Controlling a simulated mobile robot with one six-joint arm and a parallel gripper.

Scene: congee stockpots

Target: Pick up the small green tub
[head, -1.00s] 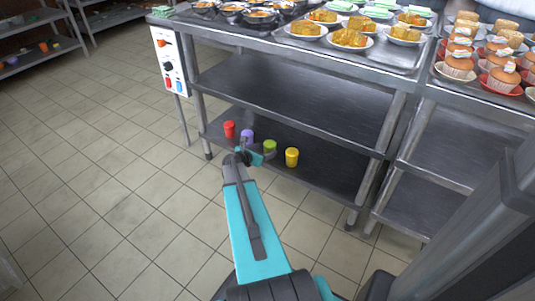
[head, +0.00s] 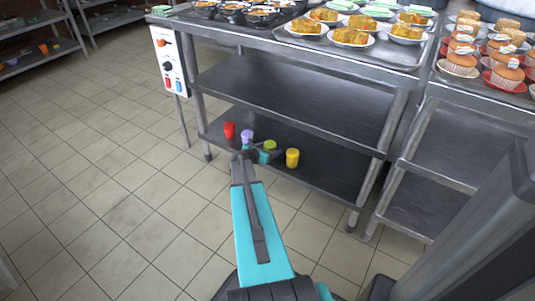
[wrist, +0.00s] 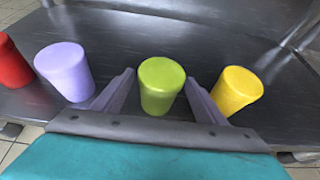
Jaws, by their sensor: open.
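The small green tub (wrist: 160,88) stands upright on the lower shelf, in the middle of the wrist view. It also shows in the head view (head: 269,146), partly hidden by my gripper. My gripper (wrist: 160,86) is open, with one finger on each side of the green tub. I cannot tell if either finger touches it. In the head view, my gripper (head: 258,151) reaches in at the shelf's front edge.
A purple tub (wrist: 66,70) and a red tub (wrist: 10,62) stand left of the green one. A yellow tub (wrist: 236,90) stands close outside the right finger. The middle shelf (head: 290,95) overhangs the lower shelf (head: 335,178).

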